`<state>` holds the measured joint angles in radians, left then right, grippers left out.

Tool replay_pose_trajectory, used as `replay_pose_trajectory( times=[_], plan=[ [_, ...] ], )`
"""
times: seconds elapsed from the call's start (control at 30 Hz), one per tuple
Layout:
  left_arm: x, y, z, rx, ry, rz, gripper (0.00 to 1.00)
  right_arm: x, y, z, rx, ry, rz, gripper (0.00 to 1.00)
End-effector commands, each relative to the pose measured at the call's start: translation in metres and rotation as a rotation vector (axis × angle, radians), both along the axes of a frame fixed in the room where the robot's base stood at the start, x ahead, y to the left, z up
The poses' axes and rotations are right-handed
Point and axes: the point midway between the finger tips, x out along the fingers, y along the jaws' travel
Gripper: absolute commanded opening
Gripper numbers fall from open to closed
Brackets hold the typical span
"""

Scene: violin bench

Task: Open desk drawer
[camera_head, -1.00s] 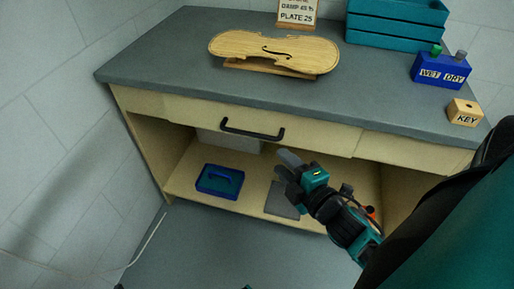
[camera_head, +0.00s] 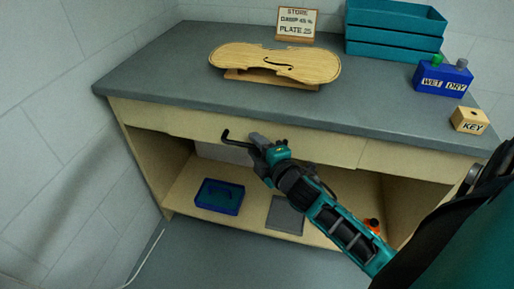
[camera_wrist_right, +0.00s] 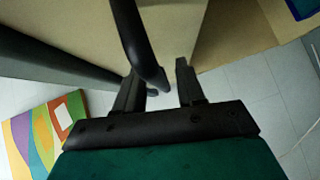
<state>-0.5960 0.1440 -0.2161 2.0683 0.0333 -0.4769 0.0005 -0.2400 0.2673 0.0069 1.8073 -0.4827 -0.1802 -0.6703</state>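The desk drawer (camera_head: 190,122) has a cream front under the grey desktop and looks closed. Its black bar handle (camera_head: 236,142) shows at its left end; the right part is hidden behind my right gripper (camera_head: 257,142). In the right wrist view the handle (camera_wrist_right: 130,32) comes down from the top, and its lower end lies near the gap between the fingers. The fingers of my right gripper (camera_wrist_right: 158,88) are apart there, so it is open. I cannot tell whether they touch the handle. My left gripper is not in view.
On the desktop (camera_head: 160,75) lie a violin plate (camera_head: 290,62) on a wooden rest, a sign (camera_head: 297,25), teal trays (camera_head: 390,40), a blue WET/DRY box (camera_head: 442,80) and a KEY block (camera_head: 470,120). The shelf below holds a blue tray (camera_head: 220,196) and a grey sheet (camera_head: 284,215).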

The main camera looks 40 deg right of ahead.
Motion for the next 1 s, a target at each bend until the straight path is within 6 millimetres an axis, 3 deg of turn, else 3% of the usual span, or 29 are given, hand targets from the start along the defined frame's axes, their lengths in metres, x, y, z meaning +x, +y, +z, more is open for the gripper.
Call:
replay_pose_trajectory(
  times=[0.27, 0.7, 1.0],
  plan=[
    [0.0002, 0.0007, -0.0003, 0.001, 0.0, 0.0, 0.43, 0.0015, -0.0003, -0.0007, -0.001, 0.002, -0.001, 0.39],
    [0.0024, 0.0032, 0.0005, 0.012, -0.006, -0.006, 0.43, 0.0012, -0.0003, -0.0006, 0.0, 0.001, -0.001, 0.0],
    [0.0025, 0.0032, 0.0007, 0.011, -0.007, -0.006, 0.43, 0.0011, -0.0002, -0.0007, 0.0, 0.001, -0.001, 0.0]
  ],
)
